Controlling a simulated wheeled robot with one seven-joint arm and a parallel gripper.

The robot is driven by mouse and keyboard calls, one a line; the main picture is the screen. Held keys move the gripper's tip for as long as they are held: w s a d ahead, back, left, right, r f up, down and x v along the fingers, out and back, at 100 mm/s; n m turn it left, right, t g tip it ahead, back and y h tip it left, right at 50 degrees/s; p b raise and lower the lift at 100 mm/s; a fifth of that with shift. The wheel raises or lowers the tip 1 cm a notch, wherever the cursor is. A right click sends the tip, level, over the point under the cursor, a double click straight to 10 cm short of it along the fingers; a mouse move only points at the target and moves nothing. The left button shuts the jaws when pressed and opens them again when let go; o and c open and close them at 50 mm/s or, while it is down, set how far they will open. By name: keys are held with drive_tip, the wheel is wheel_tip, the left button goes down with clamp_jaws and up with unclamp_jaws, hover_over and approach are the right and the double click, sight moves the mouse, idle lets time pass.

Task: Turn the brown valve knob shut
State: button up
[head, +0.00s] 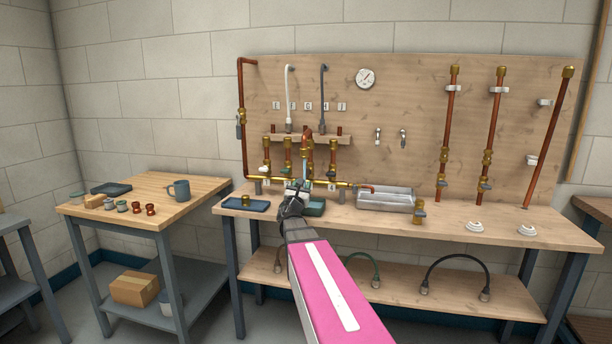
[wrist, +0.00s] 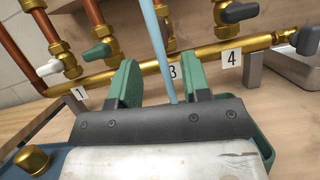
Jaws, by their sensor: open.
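In the wrist view a brass manifold (wrist: 205,54) carries valves with a white knob (wrist: 48,68), a green knob (wrist: 97,51) and a dark grey knob (wrist: 238,13). Labels 1, 3 and 4 show below them; the area by label 3 is partly covered by my fingers and a light blue streak (wrist: 161,40). My gripper (wrist: 160,62) is open in front of the manifold, with nothing held between its green fingers. In the head view my gripper (head: 298,188) hides part of the manifold (head: 257,178).
A blue tray (head: 246,204) lies left of my gripper and a metal basin (head: 385,199) right of it. Copper pipes (head: 447,135) rise on the wooden board. White round fittings (head: 474,226) lie on the bench. A side table (head: 190,209) holds a mug (head: 180,190).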

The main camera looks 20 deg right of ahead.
sight(307, 174)
drive_tip(key=x, duration=0.7)
drive_tip(key=shift+w+d+r, duration=0.15)
drive_tip(key=shift+w+r, duration=0.05)
drive_tip(key=shift+w, duration=0.1)
drive_tip(key=c, duration=0.7)
